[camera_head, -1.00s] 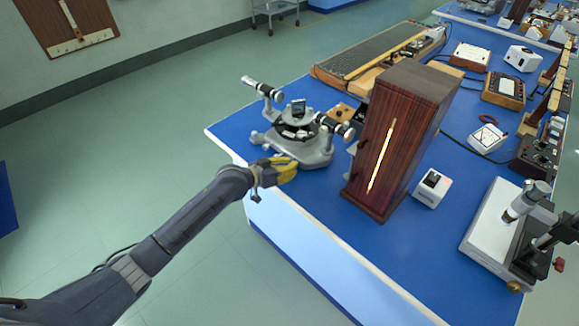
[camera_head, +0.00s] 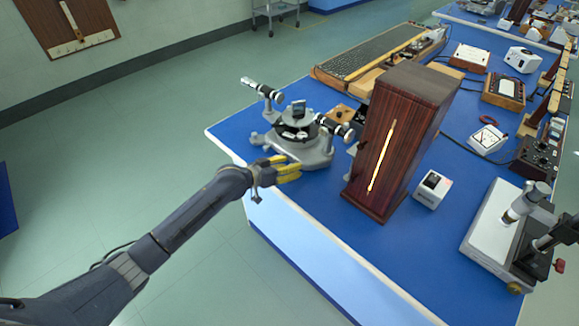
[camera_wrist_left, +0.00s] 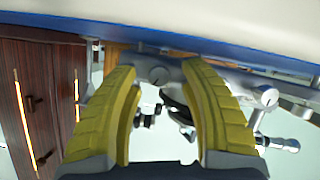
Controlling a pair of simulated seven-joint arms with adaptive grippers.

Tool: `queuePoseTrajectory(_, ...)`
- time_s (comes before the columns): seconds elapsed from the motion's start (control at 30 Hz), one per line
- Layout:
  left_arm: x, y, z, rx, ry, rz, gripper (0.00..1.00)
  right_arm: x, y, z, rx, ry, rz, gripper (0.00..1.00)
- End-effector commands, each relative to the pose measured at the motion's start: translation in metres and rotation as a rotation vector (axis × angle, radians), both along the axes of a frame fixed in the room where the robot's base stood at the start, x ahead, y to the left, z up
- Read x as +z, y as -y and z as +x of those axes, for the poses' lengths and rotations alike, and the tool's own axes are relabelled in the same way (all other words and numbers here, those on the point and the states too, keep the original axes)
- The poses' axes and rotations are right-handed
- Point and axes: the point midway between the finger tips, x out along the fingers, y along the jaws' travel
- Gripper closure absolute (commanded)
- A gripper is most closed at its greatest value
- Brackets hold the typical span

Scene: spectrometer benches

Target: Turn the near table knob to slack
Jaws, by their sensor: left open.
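The grey spectrometer (camera_head: 318,152) stands near the corner of the blue bench, with its small table in the middle and black tubes to either side. My left gripper (camera_head: 288,170) is at its near side, with yellow fingers pointing at the base. In the left wrist view the fingers are open, one on each side of a small round grey knob (camera_wrist_left: 158,75) with a dark index mark. I cannot tell whether they touch it. A second similar round knob (camera_wrist_left: 268,97) is outside the right finger. In the head view the gripper hides the knob. My right gripper is not in view.
A tall dark wooden lamp box (camera_head: 395,140) with a glowing slit stands right of the spectrometer. A small white box (camera_head: 432,188) sits beside it. The bench's white front edge (camera_head: 330,240) passes near my gripper. Open floor lies to the left.

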Motion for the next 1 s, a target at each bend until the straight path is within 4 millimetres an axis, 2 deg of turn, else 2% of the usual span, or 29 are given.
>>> queuePoseTrajectory(0.33,0.002,-0.008,-0.007,-0.001,-0.002,0.003,0.57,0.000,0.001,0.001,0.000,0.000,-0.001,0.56)
queuePoseTrajectory(0.8,0.031,-0.060,-0.057,-0.001,0.000,0.004,0.57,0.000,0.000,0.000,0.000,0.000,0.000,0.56)
queuePoseTrajectory(1.0,0.039,-0.074,-0.070,0.000,-0.001,0.002,0.57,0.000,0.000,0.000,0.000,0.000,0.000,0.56)
